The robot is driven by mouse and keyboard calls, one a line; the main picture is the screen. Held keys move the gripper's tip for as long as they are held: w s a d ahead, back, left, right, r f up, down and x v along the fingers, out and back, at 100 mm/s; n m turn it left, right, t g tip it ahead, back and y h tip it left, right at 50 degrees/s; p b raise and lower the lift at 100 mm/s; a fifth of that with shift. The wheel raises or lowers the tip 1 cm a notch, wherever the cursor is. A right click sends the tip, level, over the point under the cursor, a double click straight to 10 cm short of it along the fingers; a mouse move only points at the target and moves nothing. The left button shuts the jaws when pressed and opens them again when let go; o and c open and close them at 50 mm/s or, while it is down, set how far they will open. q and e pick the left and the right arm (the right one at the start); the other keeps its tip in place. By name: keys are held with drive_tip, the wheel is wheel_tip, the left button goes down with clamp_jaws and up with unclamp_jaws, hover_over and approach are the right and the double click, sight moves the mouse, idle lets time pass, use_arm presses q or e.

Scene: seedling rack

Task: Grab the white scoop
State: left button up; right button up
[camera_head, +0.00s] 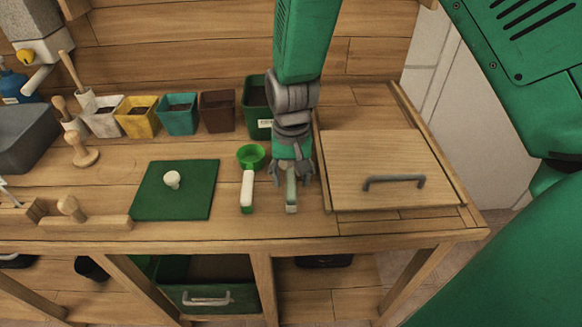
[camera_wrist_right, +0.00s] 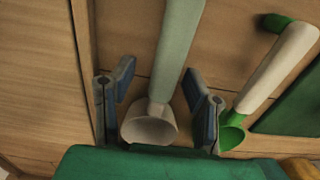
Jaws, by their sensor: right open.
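The white scoop shows in the right wrist view with a whitish bowl (camera_wrist_right: 150,126) and a pale green handle (camera_wrist_right: 179,50). In the head view its handle (camera_head: 291,195) lies on the bench, and its bowl is hidden under my right gripper (camera_head: 291,174). My right gripper is open and points down over the scoop. In the wrist view its two fingers (camera_wrist_right: 160,98) stand on either side of the scoop, near where bowl and handle join, with gaps visible. My left gripper is not in view.
A green scoop (camera_head: 251,156) with a white handle lies close to the left. A green board (camera_head: 150,200) with a pale knob is further left. A wooden lid (camera_head: 385,155) with a grey handle is to the right. Several pots, including a teal one (camera_head: 177,116), stand behind.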

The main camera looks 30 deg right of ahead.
sight(290, 173)
drive_tip(key=shift+a+r, duration=0.1)
drive_tip(key=shift+a, duration=0.3)
drive_tip(key=shift+c, duration=1.2)
drive_tip(key=c, duration=0.7)
drive_tip(key=shift+d, duration=0.1)
clamp_jaws()
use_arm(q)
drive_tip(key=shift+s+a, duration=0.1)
use_arm(e)
drive_tip(key=shift+s+d, duration=0.1)
drive_tip(key=shift+d, duration=0.15)
use_arm(q)
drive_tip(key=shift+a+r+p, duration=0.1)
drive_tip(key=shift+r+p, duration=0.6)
drive_tip(key=shift+p, duration=0.05)
use_arm(e)
wheel_tip(290, 173, up, 10)
drive_tip(key=shift+a, duration=0.1)
